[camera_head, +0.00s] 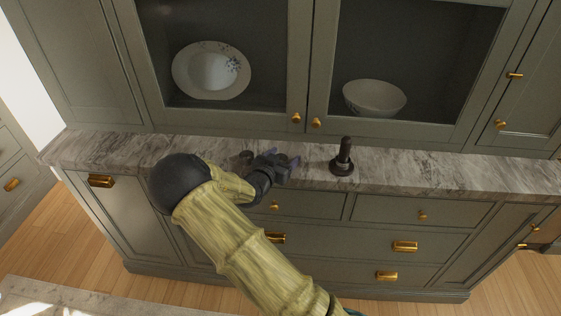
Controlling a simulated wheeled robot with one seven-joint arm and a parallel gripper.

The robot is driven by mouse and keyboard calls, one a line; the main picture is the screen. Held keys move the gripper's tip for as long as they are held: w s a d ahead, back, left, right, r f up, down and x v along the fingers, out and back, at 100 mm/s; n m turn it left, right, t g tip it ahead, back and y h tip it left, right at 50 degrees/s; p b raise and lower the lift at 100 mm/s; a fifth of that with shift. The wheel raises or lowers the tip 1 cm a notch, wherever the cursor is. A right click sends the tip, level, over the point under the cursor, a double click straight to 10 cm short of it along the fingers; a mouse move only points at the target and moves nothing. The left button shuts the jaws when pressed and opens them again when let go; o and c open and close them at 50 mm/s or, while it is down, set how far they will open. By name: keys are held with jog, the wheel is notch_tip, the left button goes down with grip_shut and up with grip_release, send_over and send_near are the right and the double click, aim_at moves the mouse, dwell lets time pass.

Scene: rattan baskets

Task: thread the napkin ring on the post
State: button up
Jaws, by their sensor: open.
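A dark upright post (345,152) on a round base stands on the marble counter, right of my gripper. Nothing shows around its shaft. My gripper (287,164) is low over the counter, left of the post and apart from it. Its jaws are open. A small dark round thing (246,157) shows on the counter just behind and left of my gripper; it may be the napkin ring, but it is too small and partly covered to tell. No other ring can be made out.
The marble counter (450,176) is narrow, with free room right of the post. Behind it stand glass-fronted cabinet doors with brass knobs (316,123), holding a plate (211,70) and a bowl (374,97). Drawers (340,240) with brass pulls lie below the front edge.

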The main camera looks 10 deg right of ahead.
jog(key=c, duration=1.1)
jog(key=shift+o, duration=0.2)
jog(key=shift+r, duration=0.1)
notch_tip(320, 180, up, 10)
